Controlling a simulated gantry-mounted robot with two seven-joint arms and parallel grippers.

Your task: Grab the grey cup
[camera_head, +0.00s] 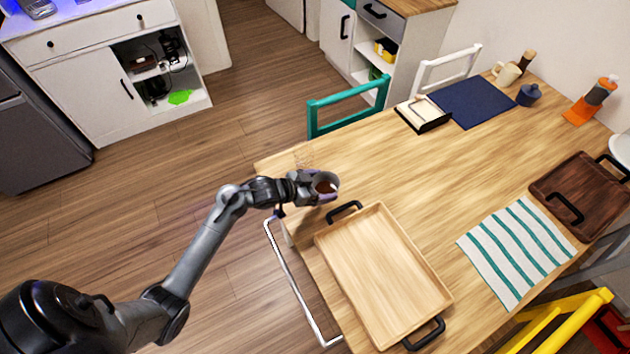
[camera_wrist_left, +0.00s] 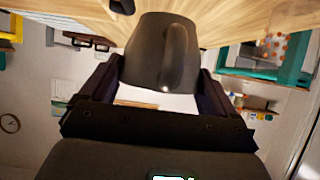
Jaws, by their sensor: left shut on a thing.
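The grey cup (camera_head: 334,178) is at the near left part of the wooden table (camera_head: 420,170), with dark brown showing inside its rim. My left gripper (camera_head: 321,189) is shut on it. In the left wrist view the dark grey cup (camera_wrist_left: 150,48) sits between the two fingers of my left gripper (camera_wrist_left: 160,80), with its handle facing the camera. I cannot tell whether the cup's base touches the table. My right gripper is not in view.
A light wooden tray (camera_head: 385,280) with black handles lies close by, empty. A striped cloth (camera_head: 515,250), dark tray (camera_head: 590,185) and blue mat (camera_head: 472,101) lie farther off. The table middle is clear.

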